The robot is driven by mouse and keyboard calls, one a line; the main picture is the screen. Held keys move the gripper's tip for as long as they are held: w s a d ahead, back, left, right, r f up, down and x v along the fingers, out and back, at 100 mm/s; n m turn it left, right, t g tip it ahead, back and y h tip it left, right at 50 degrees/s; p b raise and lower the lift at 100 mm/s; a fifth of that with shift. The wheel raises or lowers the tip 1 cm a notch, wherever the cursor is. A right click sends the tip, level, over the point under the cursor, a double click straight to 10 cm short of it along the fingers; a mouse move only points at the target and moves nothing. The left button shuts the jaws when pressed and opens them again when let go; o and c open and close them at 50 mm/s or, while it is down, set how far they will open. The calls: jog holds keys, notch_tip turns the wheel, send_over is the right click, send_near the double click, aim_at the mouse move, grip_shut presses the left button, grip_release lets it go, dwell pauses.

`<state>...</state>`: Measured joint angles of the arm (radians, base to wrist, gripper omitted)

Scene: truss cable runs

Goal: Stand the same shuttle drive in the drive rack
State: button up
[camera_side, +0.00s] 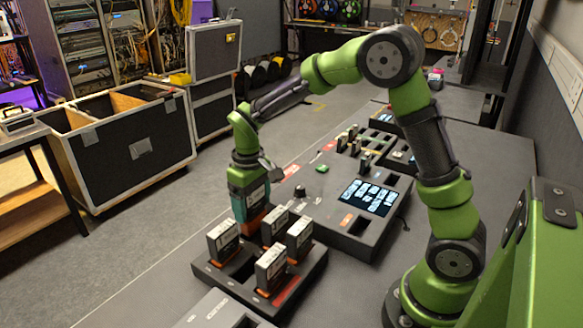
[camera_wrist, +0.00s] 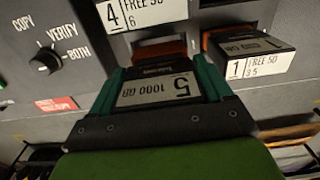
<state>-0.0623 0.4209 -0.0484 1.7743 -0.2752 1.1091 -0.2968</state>
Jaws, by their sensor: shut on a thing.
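My gripper (camera_side: 249,200) points down over the back end of the dark drive rack (camera_side: 240,291). In the wrist view its teal jaws (camera_wrist: 163,92) are shut on a black shuttle drive (camera_wrist: 157,91) with a pale label reading "5 1000 GB". In the side view the jaws largely hide this drive, and I cannot tell whether its lower end is in a slot. Other drives stand upright in the rack, among them one at the left (camera_side: 223,240) and one at the front (camera_side: 270,268). Labels 4 (camera_wrist: 135,12) and 1 (camera_wrist: 262,62) show close by in the wrist view.
A console with a lit screen (camera_side: 370,197) stands behind the rack. A black knob (camera_wrist: 45,61) beside COPY, VERIFY and BOTH is in the wrist view. Another grey unit (camera_side: 217,312) lies in front of the rack. The standing drives leave little room around my jaws.

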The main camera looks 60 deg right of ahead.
aim_at(253, 216)
jog(key=shift+f, duration=2.15)
dwell(1.9)
jog(key=o, duration=1.3)
jog(key=shift+o, duration=0.2)
jog(key=shift+r, duration=3.8)
